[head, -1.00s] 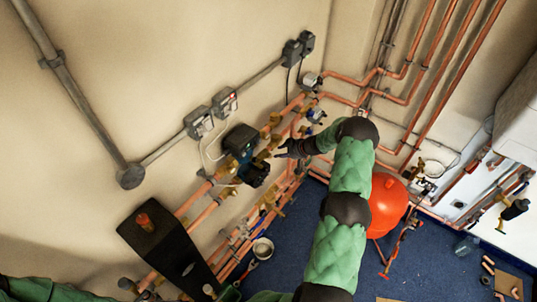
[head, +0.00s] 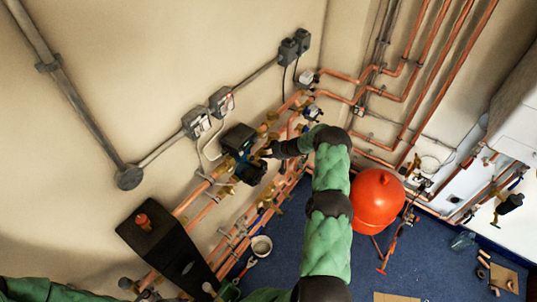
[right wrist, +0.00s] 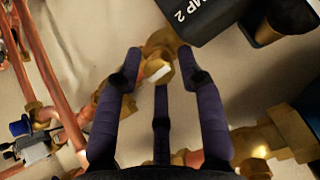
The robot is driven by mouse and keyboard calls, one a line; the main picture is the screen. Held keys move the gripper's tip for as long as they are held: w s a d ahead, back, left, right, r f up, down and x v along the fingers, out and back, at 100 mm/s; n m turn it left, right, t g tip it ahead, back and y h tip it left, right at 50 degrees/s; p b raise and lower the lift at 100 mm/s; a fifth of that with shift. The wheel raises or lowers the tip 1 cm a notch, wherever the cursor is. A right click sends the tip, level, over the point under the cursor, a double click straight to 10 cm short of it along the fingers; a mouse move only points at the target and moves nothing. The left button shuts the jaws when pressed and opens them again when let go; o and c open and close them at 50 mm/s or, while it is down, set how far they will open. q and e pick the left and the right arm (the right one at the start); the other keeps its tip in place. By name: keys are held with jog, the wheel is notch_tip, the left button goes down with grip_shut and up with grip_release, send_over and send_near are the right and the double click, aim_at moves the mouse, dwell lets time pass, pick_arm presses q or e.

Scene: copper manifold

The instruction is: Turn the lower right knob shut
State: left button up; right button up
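My right gripper (head: 266,153) is beside the dark pump (head: 240,140) on the copper manifold in the head view. In the right wrist view the gripper (right wrist: 160,66) is open, with its dark fingers spread apart. A brass valve fitting (right wrist: 160,45) with a small white end shows between and just beyond the fingertips; I cannot tell whether they touch it. The pump (right wrist: 205,16), with "MP 2" legible, is close above the right finger. Which fitting is the lower right knob is not clear from these views. My left gripper is out of view.
Copper pipes (right wrist: 45,65) and a blue-capped valve (right wrist: 20,128) lie left in the wrist view; a large brass fitting (right wrist: 265,140) is at right. A red vessel (head: 378,198) stands right of my right arm. Blue floor (head: 300,235) is open beside it.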

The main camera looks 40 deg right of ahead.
grip_shut()
jog(key=n+b, duration=0.2)
jog(key=shift+f+b, duration=0.1)
jog(key=shift+b, duration=0.3)
jog(key=n+b, duration=0.4)
jog(key=b, duration=0.1)
jog(key=n+t+h+b, duration=0.1)
jog(key=n+b, duration=0.3)
jog(key=b, duration=0.1)
jog(key=n+h+b, duration=0.1)
jog(key=n+b, duration=0.3)
jog(key=b, duration=0.2)
jog(key=shift+s+a+f+n+t, duration=0.1)
jog(key=shift+a+f+n+t, duration=0.15)
jog(key=shift+n+t, duration=0.15)
jog(key=shift+s+r+n+b, duration=0.1)
jog(key=shift+n+b, duration=1.2)
jog(key=shift+b, duration=0.25)
grip_release()
jog(key=shift+a, duration=0.1)
